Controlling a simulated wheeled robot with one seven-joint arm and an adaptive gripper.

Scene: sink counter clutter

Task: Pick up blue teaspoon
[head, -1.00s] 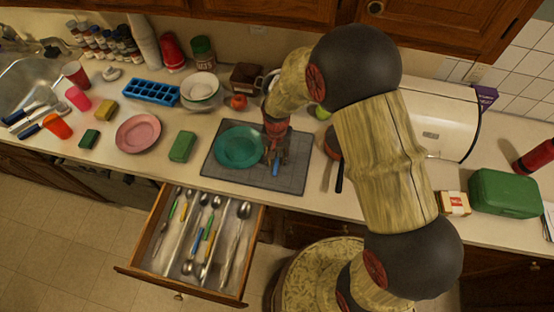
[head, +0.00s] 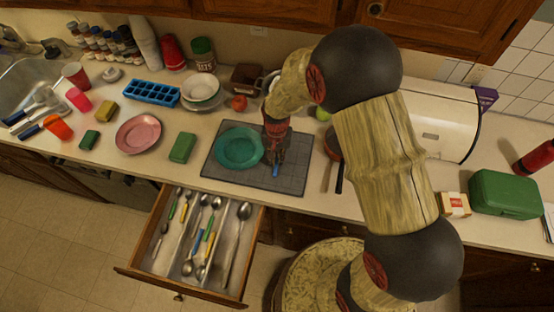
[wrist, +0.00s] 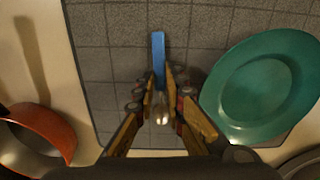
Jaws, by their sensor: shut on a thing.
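The blue teaspoon shows in the wrist view with its blue handle (wrist: 158,58) pointing up the picture and its metal part between my fingers. My gripper (wrist: 161,98) is shut on it, over the grey mat (wrist: 110,22). In the head view my gripper (head: 274,158) points down at the mat's right part, and a bit of the blue handle (head: 276,171) shows below the fingertips. The arm and fingers hide the rest of the spoon. I cannot tell if the spoon touches the mat.
A teal plate (head: 239,147) lies on the mat just left of my gripper. A red pan (wrist: 50,129) stands close on the other side. The open drawer (head: 172,277) with cutlery juts out below the counter. A green sponge (head: 182,147) lies left of the mat.

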